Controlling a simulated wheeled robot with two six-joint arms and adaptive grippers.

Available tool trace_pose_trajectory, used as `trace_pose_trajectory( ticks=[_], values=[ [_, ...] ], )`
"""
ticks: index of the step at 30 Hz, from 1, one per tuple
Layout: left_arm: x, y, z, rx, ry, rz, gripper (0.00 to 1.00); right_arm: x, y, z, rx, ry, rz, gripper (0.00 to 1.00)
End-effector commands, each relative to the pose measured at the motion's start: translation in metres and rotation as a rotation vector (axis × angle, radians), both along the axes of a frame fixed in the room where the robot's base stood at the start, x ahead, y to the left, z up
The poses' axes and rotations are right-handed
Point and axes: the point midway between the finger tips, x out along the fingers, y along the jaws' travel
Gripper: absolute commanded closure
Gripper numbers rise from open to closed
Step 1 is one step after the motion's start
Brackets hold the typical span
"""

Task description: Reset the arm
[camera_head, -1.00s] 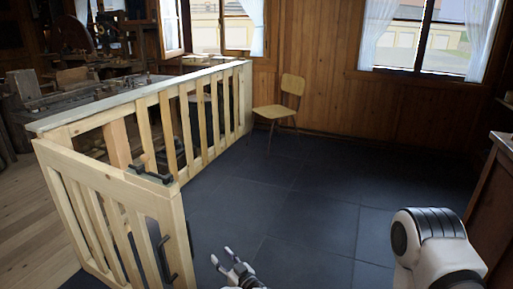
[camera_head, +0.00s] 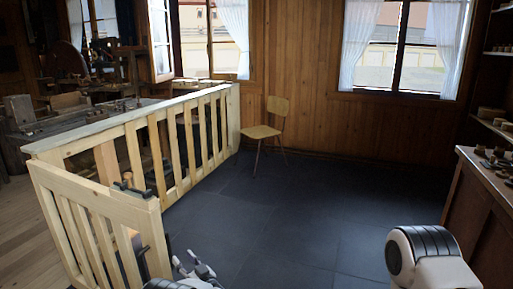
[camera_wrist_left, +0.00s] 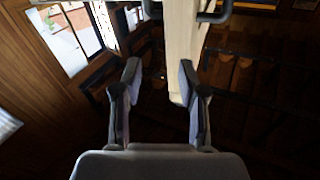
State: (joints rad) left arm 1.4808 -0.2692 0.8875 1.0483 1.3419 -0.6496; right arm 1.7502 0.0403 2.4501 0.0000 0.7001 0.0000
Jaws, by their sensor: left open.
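My left gripper (camera_head: 194,267) is at the bottom of the head view, just right of the near wooden gate (camera_head: 95,210). Its two dark fingers are spread in the left wrist view (camera_wrist_left: 159,78), with nothing between the tips. A pale wooden post (camera_wrist_left: 183,40) with dark handles stands beyond the fingers in that view. I cannot tell whether the gripper touches the gate. Of my right arm, only a white and black link shows at the lower right of the head view; its gripper is out of sight.
A slatted wooden railing (camera_head: 185,140) runs back from the gate. A wooden chair (camera_head: 266,130) stands by the far wall. A counter (camera_head: 487,195) with small turned pieces is at the right. The dark tiled floor (camera_head: 300,215) between is clear.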

Motion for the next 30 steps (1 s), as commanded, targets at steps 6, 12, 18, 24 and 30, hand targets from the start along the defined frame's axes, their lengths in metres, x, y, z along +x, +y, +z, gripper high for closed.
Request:
trace_pose_trajectory(
  ticks=[6,12,18,24,30],
  values=[
    [-0.033,0.059,-0.012,0.069,0.243,-0.097,0.59,0.000,0.000,0.022,0.000,0.000,0.000,0.49],
    [-0.155,0.094,-0.068,-0.057,0.680,-0.285,0.59,0.000,0.000,0.041,0.000,0.000,0.000,0.49],
    [-0.335,0.071,-0.104,-0.350,1.116,-0.433,0.59,0.000,0.000,0.047,0.000,0.000,0.000,0.49],
    [-0.476,0.034,-0.097,-0.606,1.433,-0.490,0.59,0.000,0.000,0.045,0.000,0.000,0.000,0.49],
    [-0.505,0.024,-0.093,-0.736,1.490,-0.445,0.59,0.000,0.000,0.045,0.000,0.000,0.000,0.49]
  ],
)
